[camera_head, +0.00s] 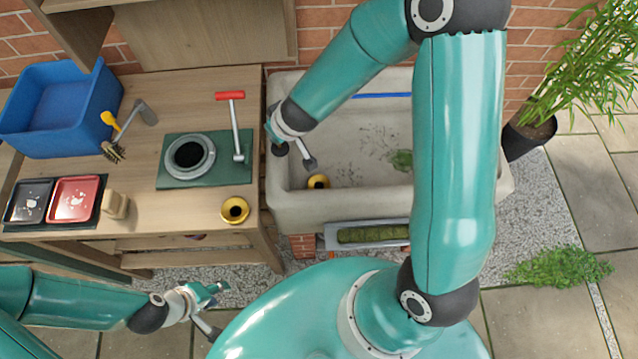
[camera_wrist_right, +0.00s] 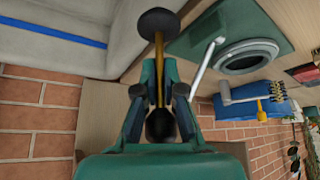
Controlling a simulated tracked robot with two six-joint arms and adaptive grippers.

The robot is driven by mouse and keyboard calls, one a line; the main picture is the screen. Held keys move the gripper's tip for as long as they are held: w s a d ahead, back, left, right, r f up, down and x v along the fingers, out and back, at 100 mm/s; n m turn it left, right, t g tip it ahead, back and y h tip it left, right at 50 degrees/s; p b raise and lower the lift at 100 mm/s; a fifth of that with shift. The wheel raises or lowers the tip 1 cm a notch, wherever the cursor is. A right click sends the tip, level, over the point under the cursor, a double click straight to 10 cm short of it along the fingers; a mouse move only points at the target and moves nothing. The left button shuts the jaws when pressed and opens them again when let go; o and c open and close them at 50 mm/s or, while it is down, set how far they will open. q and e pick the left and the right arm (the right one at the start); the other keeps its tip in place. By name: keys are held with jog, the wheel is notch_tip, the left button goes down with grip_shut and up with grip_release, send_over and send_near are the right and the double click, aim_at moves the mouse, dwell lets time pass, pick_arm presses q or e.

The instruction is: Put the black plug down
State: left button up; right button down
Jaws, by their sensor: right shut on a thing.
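The black plug shows in the right wrist view as a black disc (camera_wrist_right: 158,23) on a thin brass-coloured stem, with a dark round knob between the finger bases. My right gripper (camera_wrist_right: 160,88) is shut on the stem. In the head view the black plug (camera_head: 279,149) hangs just below my right gripper (camera_head: 271,132), over the strip between the wooden bench (camera_head: 250,100) and the stone sink (camera_head: 282,185). The plug appears clear of the surfaces. My left gripper (camera_head: 219,290) is low in front of the bench, apart from everything; its finger opening is unclear.
Brass rings sit at the bench edge (camera_head: 235,210) and in the sink (camera_head: 318,182). A blue crate (camera_head: 50,135) and trays (camera_head: 75,199) stand left.

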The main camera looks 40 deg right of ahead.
jog(key=n, duration=0.1)
jog(key=d+n+y, duration=0.1)
jog(key=shift+w+d+n+y, duration=0.25)
jog(key=shift+n+y, duration=0.05)
jog(key=shift+n, duration=0.1)
jog(key=s+d+n+g+y+b, duration=0.2)
jog(key=s+d+n+g+y, duration=0.1)
jog(key=s+d+n, duration=0.4)
jog(key=shift+n, duration=0.6)
jog(key=shift+w+a+f+b, duration=0.15)
jog(key=shift+f+b, duration=1.15)
jog(key=shift+f, duration=2)
jog(key=shift+w+a+f+b, duration=0.15)
jog(key=shift+f+b, duration=1.15)
jog(key=shift+f, duration=2.05)
jog(key=shift+a+f+b, duration=0.2)
jog(key=shift+f+b, duration=1.1)
jog(key=shift+f, duration=2)
jog(key=shift+f, duration=0.1)
jog(key=c, duration=1.3)
grip_release()
